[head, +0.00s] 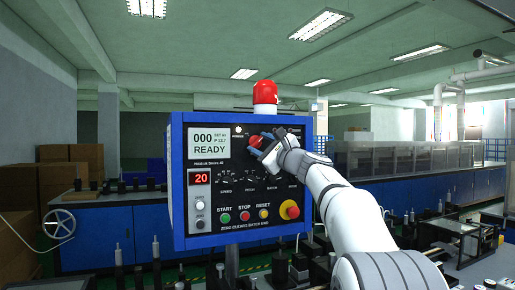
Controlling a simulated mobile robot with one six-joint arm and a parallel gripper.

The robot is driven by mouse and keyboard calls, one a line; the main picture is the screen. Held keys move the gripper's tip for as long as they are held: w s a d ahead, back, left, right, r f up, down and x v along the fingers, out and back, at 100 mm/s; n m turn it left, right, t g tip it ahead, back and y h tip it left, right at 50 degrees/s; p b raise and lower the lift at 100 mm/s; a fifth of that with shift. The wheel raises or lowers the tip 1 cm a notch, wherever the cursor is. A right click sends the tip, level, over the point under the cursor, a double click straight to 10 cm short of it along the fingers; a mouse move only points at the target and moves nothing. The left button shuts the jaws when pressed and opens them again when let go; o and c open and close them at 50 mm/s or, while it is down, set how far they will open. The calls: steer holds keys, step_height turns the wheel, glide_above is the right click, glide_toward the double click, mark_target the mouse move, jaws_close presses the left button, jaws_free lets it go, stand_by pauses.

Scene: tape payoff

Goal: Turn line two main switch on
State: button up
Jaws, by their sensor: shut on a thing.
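A blue-framed control panel (245,228) stands close in front of me in the head view. Its screen (209,141) reads READY, and a small red display (201,178) shows 20. A red switch knob (256,141) sits at the upper middle of the panel. My gripper (263,148) reaches in from the right and is shut on this knob. The fingers hide part of the knob, so I cannot read its position. No label naming line two is readable.
A red beacon (265,93) stands on the panel's top edge. Green, red and yellow buttons (245,216) run along the bottom, beside a red emergency stop on a yellow ring (289,210). Blue cabinets (105,235) stand behind on the left.

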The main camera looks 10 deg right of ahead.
steer(key=shift+w+f, duration=0.1)
steer(key=shift+f, duration=0.2)
steer(key=o, duration=1)
steer(key=shift+r, duration=0.2)
steer(key=shift+d, duration=0.1)
steer(key=b+v, duration=0.2)
steer(key=v, duration=0.6)
